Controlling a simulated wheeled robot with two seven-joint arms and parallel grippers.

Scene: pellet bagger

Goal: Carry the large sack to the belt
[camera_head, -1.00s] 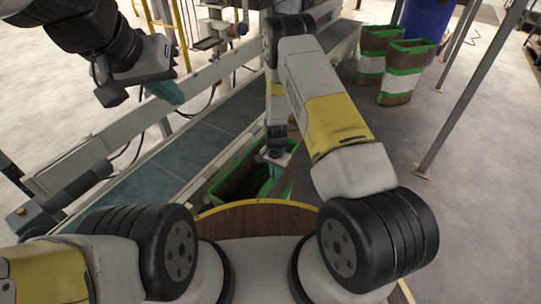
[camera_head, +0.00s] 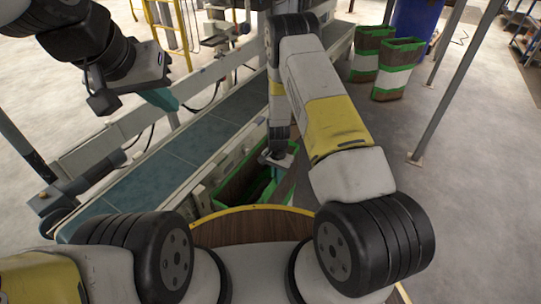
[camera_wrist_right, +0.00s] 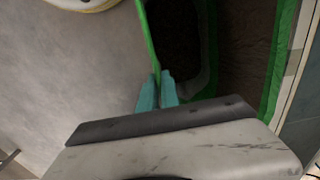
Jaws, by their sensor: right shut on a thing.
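The large sack (camera_head: 233,189) is brown with green edges and stands open-topped between the belt's side and my base. Whether the sack's bottom touches the floor is hidden. The belt (camera_head: 165,165) is a dark blue-grey strip running diagonally to the left of the sack. My left gripper (camera_head: 160,98) hangs over the belt's far side, away from the sack; its finger gap is not clear.
Two green, white and brown sacks (camera_head: 397,70) (camera_head: 369,52) stand on the floor at the back right, before a blue drum (camera_head: 417,20). A grey post (camera_head: 440,110) rises at right. The belt's side frame runs close beside the held sack.

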